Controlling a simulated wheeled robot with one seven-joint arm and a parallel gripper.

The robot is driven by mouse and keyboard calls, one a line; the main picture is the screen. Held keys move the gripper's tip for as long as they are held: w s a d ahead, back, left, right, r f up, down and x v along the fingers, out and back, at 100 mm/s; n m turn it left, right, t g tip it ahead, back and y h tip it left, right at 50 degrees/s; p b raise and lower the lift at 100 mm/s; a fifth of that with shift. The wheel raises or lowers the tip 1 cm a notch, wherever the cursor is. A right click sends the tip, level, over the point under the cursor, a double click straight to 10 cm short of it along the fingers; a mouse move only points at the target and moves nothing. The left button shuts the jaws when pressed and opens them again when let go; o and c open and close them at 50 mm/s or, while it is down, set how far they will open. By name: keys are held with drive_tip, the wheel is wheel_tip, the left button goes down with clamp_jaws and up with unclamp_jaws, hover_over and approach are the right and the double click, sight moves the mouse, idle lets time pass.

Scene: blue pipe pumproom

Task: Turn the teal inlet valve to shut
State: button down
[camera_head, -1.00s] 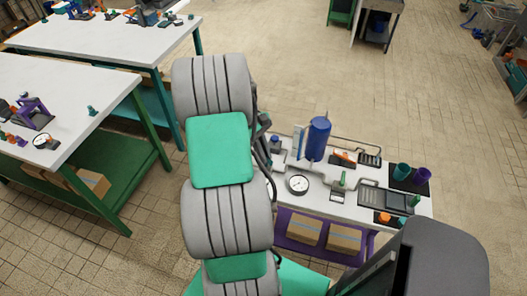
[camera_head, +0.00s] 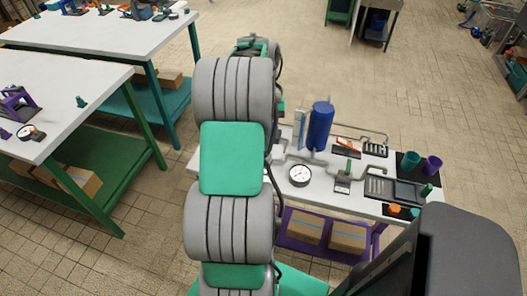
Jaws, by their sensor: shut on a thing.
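I cannot make out the teal inlet valve; my arm covers the left part of the pump bench. The white bench top (camera_head: 322,188) carries grey pipework and a tall blue tank (camera_head: 320,127). A round white gauge (camera_head: 300,175) sits in front of the tank. A small green-handled fitting (camera_head: 348,168) stands to the right of the gauge. An orange-handled piece (camera_head: 348,143) lies behind it. My arm rises through the middle of the picture, and its far end bends away behind its own grey links. My gripper is hidden, so its hold cannot be seen.
A teal cup (camera_head: 410,162) and a purple cup (camera_head: 432,166) stand at the bench's right end. Boxes (camera_head: 347,236) sit on the purple shelf below. Two white-topped tables (camera_head: 100,38) stand at left.

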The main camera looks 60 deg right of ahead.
drive_tip(key=shift+f+m+b, duration=0.25)
drive_tip(key=shift+m+b, duration=0.35)
drive_tip(key=shift+b, duration=0.65)
drive_tip(key=shift+t+b, duration=0.3)
drive_tip(key=shift+b, duration=0.35)
drive_tip(key=m+b, duration=0.2)
drive_tip(key=b, duration=0.3)
drive_tip(key=shift+s+t+b, duration=0.15)
drive_tip(key=shift+t+b, duration=0.15)
drive_tip(key=shift+b, duration=0.1)
drive_tip(key=shift+r+m+b, duration=0.25)
drive_tip(key=shift+m+b, duration=0.15)
drive_tip(key=shift+b, duration=0.4)
drive_tip(key=c, duration=1.5)
unclamp_jaws()
drive_tip(key=shift+y, duration=0.3)
drive_tip(key=shift+r, duration=0.1)
drive_tip(key=p+v, duration=0.1)
drive_tip(key=v, duration=0.1)
drive_tip(key=p+v, duration=0.1)
drive_tip(key=v, duration=0.2)
drive_tip(key=p+v, duration=0.1)
drive_tip(key=v, duration=0.1)
drive_tip(key=shift+s+d+r, duration=0.1)
drive_tip(key=shift+d+r, duration=0.1)
drive_tip(key=shift+r, duration=0.1)
